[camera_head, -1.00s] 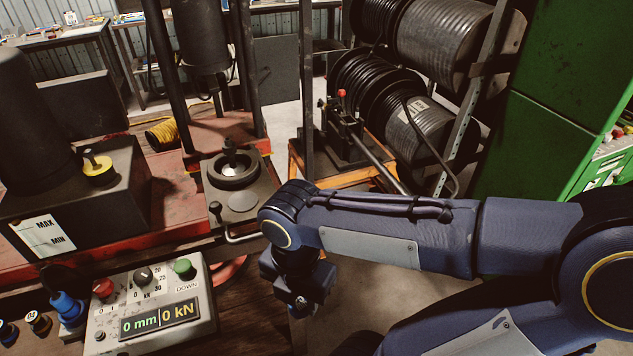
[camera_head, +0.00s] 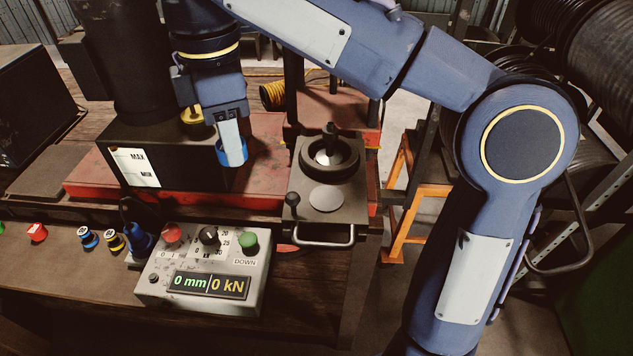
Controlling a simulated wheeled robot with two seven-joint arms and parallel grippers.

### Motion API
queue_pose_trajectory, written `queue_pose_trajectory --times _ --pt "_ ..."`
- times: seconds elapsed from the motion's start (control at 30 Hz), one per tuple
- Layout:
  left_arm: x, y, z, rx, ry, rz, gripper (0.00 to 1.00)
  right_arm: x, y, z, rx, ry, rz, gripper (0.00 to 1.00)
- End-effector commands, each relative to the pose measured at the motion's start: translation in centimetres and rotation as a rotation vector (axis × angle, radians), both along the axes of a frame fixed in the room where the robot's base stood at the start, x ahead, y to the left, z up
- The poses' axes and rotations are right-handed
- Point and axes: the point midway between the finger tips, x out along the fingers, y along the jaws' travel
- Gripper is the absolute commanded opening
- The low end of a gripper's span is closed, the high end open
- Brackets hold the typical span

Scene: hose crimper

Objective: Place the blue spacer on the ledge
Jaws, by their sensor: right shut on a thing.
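My right gripper (camera_head: 231,138) reaches in from the upper right, pointing down over the red machine base. It is shut on the blue spacer (camera_head: 232,153), a short bright blue ring at its fingertip. The ring shows just in front of the right side of the black MAX/MIN box, above the red base. I cannot tell whether it touches anything below. No part is clearly marked as the ledge; the red base (camera_head: 262,190) forms a flat raised step behind the wooden bench. My left gripper is not in view.
A control box (camera_head: 205,270) reading 0 mm and 0 kN stands on the bench. The black MAX/MIN box (camera_head: 195,165) stands close to my gripper. A die plate with a round collar (camera_head: 328,158) is to its right. Small coloured pieces (camera_head: 88,238) lie at left.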

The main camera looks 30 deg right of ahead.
Motion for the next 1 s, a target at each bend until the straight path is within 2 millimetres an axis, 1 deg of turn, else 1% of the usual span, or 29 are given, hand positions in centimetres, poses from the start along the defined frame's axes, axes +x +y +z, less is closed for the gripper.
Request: queue_pose_trajectory --times 0.07,0.17,0.43,0.5,0.6,0.7,0.87,0.97,1.0 --pt "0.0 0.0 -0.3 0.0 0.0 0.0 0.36 0.0 -0.3 0.0 0.001 -0.002 -0.009 0.07" --pt "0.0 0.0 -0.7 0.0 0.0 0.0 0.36 -0.4 -2.1 -0.8 -0.001 -0.002 -0.016 0.07" --pt "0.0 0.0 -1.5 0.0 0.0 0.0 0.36 -1.4 -8.7 -3.7 0.0 -0.003 -0.018 0.07" --pt "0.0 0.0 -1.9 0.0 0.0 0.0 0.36 -1.6 -9.8 -5.3 -0.002 -0.001 -0.014 0.07" --pt "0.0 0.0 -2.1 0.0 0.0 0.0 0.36 -1.8 -11.2 -6.9 -0.001 0.0 -0.013 0.07" --pt "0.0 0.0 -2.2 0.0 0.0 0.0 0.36 -2.0 -12.1 -8.0 0.001 -0.001 -0.011 0.07" --pt "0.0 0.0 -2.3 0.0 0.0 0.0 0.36 -2.1 -12.8 -8.9 0.001 -0.002 -0.009 0.07" --pt "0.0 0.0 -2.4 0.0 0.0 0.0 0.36 -2.2 -13.7 -10.1 0.0 0.0 -0.012 0.07" --pt "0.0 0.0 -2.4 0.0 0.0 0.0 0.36 -2.2 -13.5 -10.7 0.0 0.0 -0.009 0.07"
